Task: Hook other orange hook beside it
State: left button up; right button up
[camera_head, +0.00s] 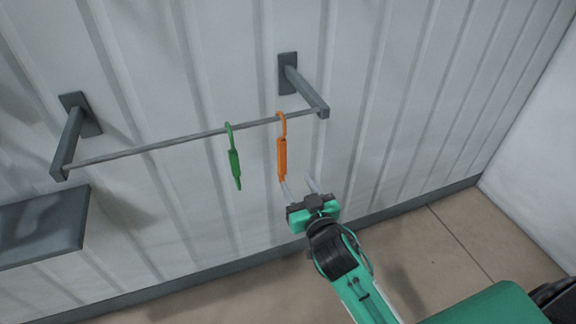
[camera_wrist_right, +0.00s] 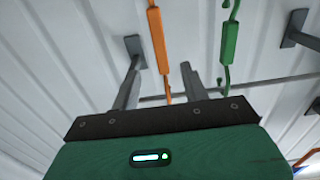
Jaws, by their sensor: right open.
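An orange hook (camera_head: 282,158) hangs from the thin rail near its right end. It also shows in the right wrist view (camera_wrist_right: 161,53). A green hook (camera_head: 235,163) hangs on the same rail just to its left; in the right wrist view the green hook (camera_wrist_right: 229,44) is on the right. My right gripper (camera_head: 300,187) is open and empty just below the orange hook. In the right wrist view, the hook's lower end appears between the fingers, but I cannot tell whether it touches them. My left gripper is not in view.
The rail (camera_head: 160,145) is held by two grey wall brackets, the right one (camera_head: 305,90) close to the orange hook. A dark grey shelf (camera_head: 45,228) juts out at the lower left. A small orange piece (camera_wrist_right: 308,158) shows at the right wrist view's lower right.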

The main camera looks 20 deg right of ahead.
aim_at(283, 159)
jog(key=w+p, duration=0.2)
jog(key=w, duration=0.8)
jog(key=shift+w+a+p, duration=0.15)
jog(key=shift+w+p, duration=0.1)
jog(key=shift+p, duration=0.05)
jog(key=shift+w, duration=0.7)
jog(key=shift+c, duration=0.3)
grip_shut()
